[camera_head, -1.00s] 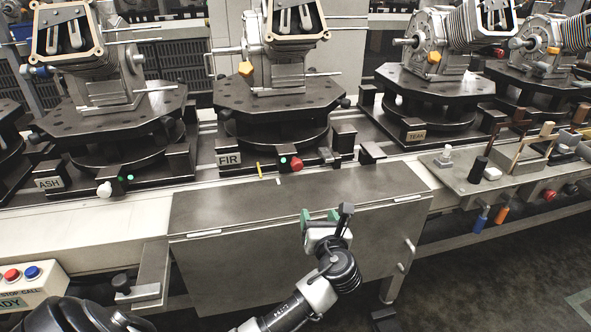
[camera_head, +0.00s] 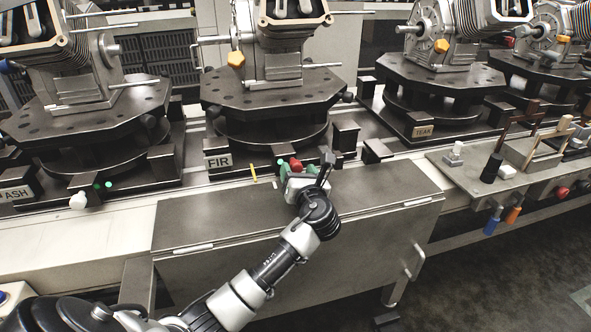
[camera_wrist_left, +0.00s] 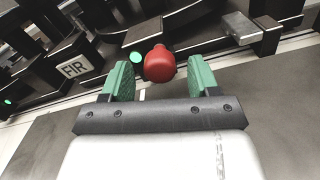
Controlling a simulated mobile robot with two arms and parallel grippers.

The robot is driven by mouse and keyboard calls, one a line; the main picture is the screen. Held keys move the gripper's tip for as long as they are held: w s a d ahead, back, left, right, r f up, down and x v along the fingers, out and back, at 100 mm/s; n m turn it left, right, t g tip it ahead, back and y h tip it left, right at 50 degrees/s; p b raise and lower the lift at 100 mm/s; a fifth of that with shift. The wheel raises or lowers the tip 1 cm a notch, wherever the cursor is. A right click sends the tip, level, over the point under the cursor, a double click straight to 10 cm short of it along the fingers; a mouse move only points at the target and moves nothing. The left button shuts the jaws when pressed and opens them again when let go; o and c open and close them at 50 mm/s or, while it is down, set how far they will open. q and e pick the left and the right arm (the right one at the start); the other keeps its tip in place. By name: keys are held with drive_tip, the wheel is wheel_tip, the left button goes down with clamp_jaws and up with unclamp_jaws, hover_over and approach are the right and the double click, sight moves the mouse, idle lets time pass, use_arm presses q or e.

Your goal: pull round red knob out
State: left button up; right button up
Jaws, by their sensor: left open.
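The round red knob (camera_wrist_left: 159,64) is on the front of the FIR station, beside a green light (camera_wrist_left: 137,58). In the left wrist view it lies just beyond and between the green fingertips of my left gripper (camera_wrist_left: 158,80), apart from both. The gripper is open and empty. In the head view the knob (camera_head: 296,164) shows just behind the left gripper (camera_head: 306,172), which partly covers that area. The FIR label (camera_head: 218,162) is to the knob's left. My right gripper is not in view.
The ASH station (camera_head: 78,200) with a white knob stands left and the TEAK station (camera_head: 422,131) right. A metal cover panel (camera_head: 200,215) lies below my left arm. A side shelf with handles and levers (camera_head: 470,178) is at the right.

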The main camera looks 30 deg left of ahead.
use_arm(q)
drive_tip(key=shift+x, duration=1.2)
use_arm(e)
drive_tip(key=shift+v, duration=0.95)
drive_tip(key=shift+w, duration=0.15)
use_arm(q)
clamp_jaws()
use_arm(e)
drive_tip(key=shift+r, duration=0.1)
